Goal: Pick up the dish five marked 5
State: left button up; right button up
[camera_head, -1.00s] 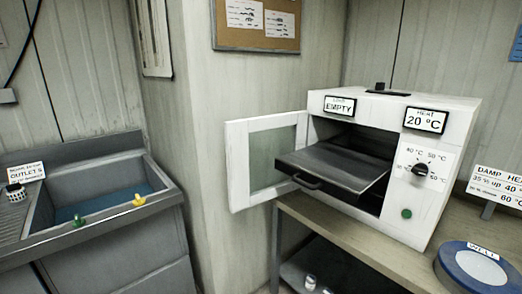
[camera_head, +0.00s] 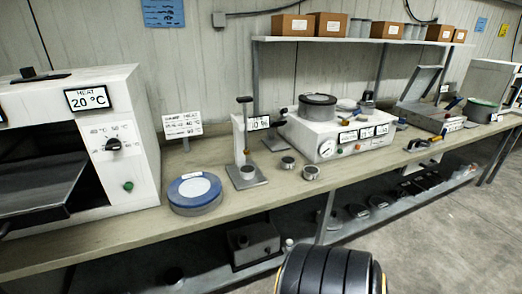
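No dish with a readable 5 shows in the head view. Two small round metal dishes stand on the bench, one darker-topped (camera_head: 288,163) and one to its right nearer the front edge (camera_head: 311,173); I cannot read a mark on either. Another small round piece (camera_head: 247,171) sits on the base of a small upright press (camera_head: 240,145). Several small dark round things (camera_head: 378,201) lie on the lower shelf, too small to read. Neither of my gripper's fingertips is in view.
The white oven (camera_head: 120,140) stands left on the bench (camera_head: 225,222), its dark tray out. A blue-rimmed round container (camera_head: 195,205) sits beside it. A white box with a gauge (camera_head: 325,148) stands mid-bench. Cardboard boxes (camera_head: 331,25) line the shelf above. Floor at right is clear.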

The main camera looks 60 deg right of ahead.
aim_at(247, 171)
jog(key=l+z, duration=0.1)
jog(key=z, duration=1.8)
